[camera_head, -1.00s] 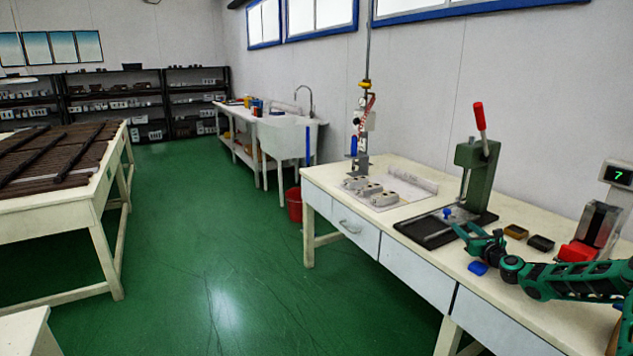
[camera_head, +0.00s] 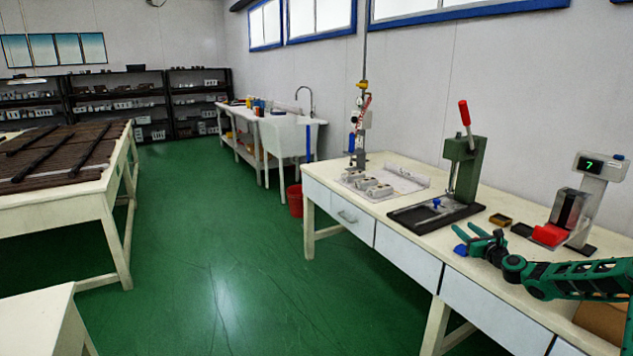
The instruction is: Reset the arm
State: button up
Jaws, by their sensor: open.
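My green arm reaches in from the right edge over the cream workbench (camera_head: 480,270). My gripper (camera_head: 460,241) is open, low over the bench near its front edge, in front of the green press.
The green press (camera_head: 466,165) with a red lever stands on a black base plate behind my gripper. A scale display (camera_head: 589,165) reading 7 and a red block (camera_head: 549,235) stand to the right. Grey moulds (camera_head: 367,184) lie farther left. Green floor (camera_head: 200,250) is open.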

jog(key=a+n, duration=0.1)
jog(key=a, duration=0.1)
jog(key=a+n+g+y, duration=0.1)
jog(key=a, duration=0.1)
jog(key=a+n+y, duration=0.1)
jog(key=a+n, duration=0.1)
jog(key=shift+s+a+r+g, duration=0.15)
jog(key=shift+s+r+g, duration=0.05)
jog(key=shift+s+g, duration=0.2)
jog(key=s+a+r+n+g, duration=0.1)
jog(key=s+a+n+g, duration=0.6)
jog(key=s+a+n, duration=0.35)
jog(key=s+d+r+n+g+h, duration=0.1)
jog(key=s+r+n+g+h, duration=0.15)
jog(key=s, duration=0.85)
jog(key=s+d+r+n+g+h, duration=0.15)
jog(key=s+r+n, duration=0.25)
jog(key=s, duration=0.8)
jog(key=s+d+r+n+g+h, duration=0.1)
jog(key=s+d+r+n+g, duration=0.2)
jog(key=s, duration=0.8)
jog(key=s+a+r+n+g, duration=0.1)
jog(key=s+a, duration=0.1)
jog(key=s, duration=1)
jog(key=s+a+r+n, duration=0.1)
jog(key=s+a+n, duration=0.1)
jog(key=s, duration=1)
jog(key=shift+s+r+g+y, duration=0.3)
jog(key=shift+r+g+y, duration=0.05)
jog(key=shift+g+y, duration=0.05)
